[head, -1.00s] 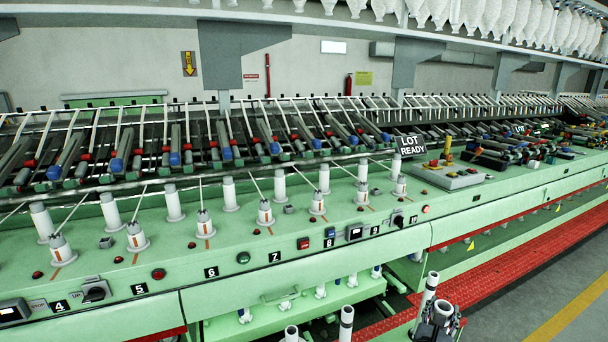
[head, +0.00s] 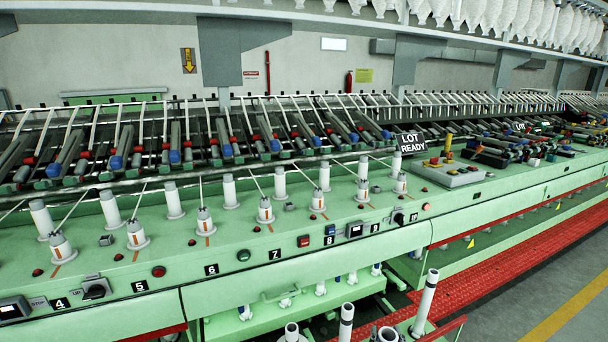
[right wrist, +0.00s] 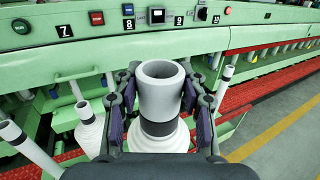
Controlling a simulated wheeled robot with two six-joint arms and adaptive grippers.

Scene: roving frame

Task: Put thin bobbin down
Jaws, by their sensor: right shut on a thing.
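My right gripper (right wrist: 161,108) is shut on a bobbin (right wrist: 160,90), a pale upright tube with a dark band and a wider white body below it. The fingers lie on both sides of the tube. In the head view only the bobbin's open top ring (head: 388,333) shows, at the bottom edge. The bobbin's lower end is hidden behind the gripper body, so I cannot tell whether it rests on anything. My left gripper is not in view.
Other banded tubes stand close by: one on the right (head: 425,303), one on the left (head: 347,322). A white bobbin (right wrist: 88,125) stands left of the gripper. The green machine (head: 240,285) runs across behind, with red flooring (head: 480,290) to the right.

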